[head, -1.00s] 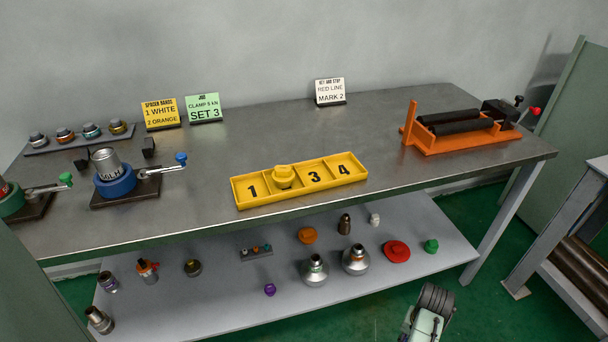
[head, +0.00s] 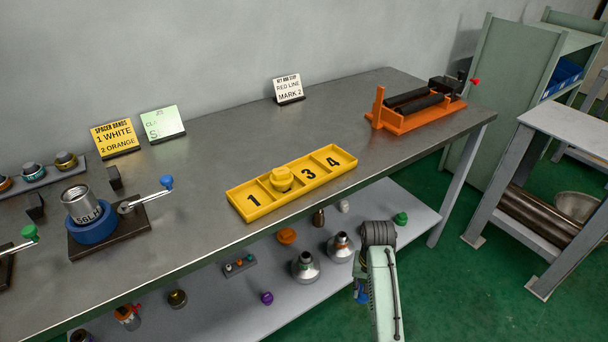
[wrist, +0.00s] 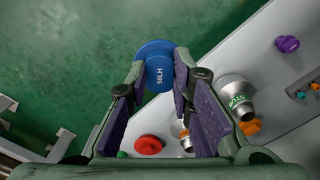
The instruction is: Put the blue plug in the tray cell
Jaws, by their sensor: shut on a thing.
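The blue plug (wrist: 158,68), marked 56LH, is held between the fingertips of my gripper (wrist: 160,74) in the wrist view. In the head view my gripper (head: 361,284) is low, right of the lower shelf and in front of the bench, with a bit of blue showing at its tip. The yellow tray (head: 300,192) lies on the bench top, up and left of my gripper. Its cells 1, 3 and 4 look empty. A yellow plug (head: 281,180) sits in the cell between 1 and 3.
The lower shelf (head: 225,302) holds steel fittings and coloured caps, including a red cap (wrist: 148,145). An orange roller stand (head: 415,118) stands at the bench's right end. A blue vise (head: 92,228) stands at the left. Bench top around the tray is clear.

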